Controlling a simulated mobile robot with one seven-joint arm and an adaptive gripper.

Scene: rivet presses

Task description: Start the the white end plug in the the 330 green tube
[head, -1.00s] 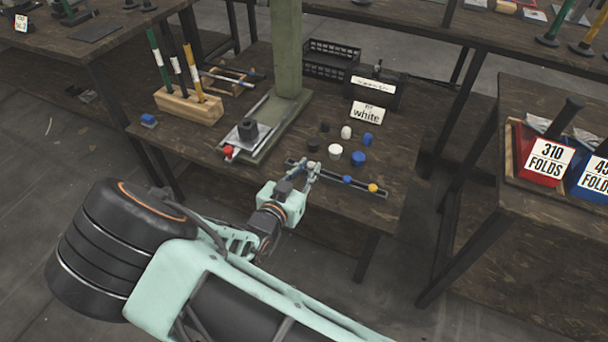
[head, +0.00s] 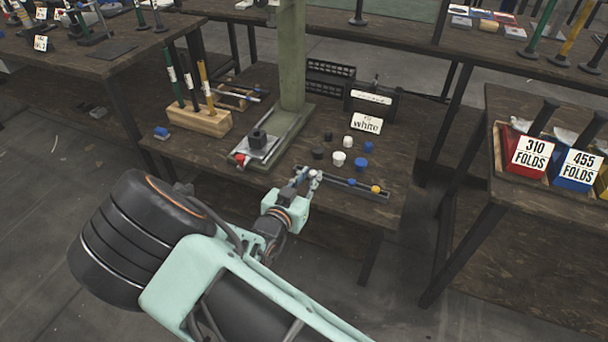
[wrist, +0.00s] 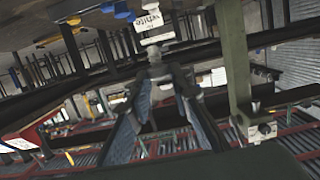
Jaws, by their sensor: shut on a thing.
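The green tube (head: 173,82) with a white label stands upright in a wooden block (head: 212,123) at the table's left; its label is too small to read. My gripper (head: 312,177) is at the front of the table, by the left end of a dark narrow rail (head: 335,183). It is shut on a small white piece (head: 314,173), which looks like the white end plug. In the wrist view my gripper's fingers (wrist: 160,76) close toward a pale piece (wrist: 155,54) at their tips. My gripper is well to the right of the tube.
A black and a yellow tube (head: 206,88) share the block. A press with a green column (head: 292,60) stands between block and gripper.

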